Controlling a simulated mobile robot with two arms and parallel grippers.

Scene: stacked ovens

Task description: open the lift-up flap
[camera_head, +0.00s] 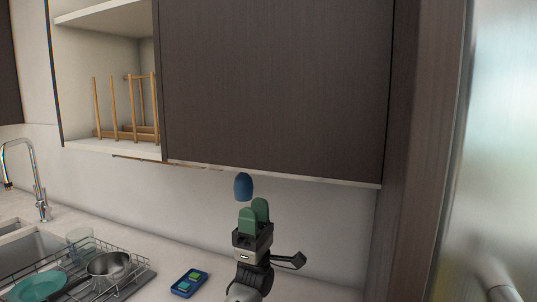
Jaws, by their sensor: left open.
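The lift-up flap (275,85) is the large dark brown wood-grain front of the upper cabinet. It hangs down flat and closed, with a pale lower edge (285,177) along the bottom. My left gripper (254,214) is below that edge, its green fingertips pointing up. It is open, with nothing seen between the fingers, and appears apart from the flap. My right gripper is not in view.
A small blue rounded piece (243,186) shows just above the fingertips; I cannot tell what it belongs to. An open shelf with a wooden rack (128,132) adjoins the flap on the left. Below are a dish rack with a pot (110,266) and a blue-green item (189,282).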

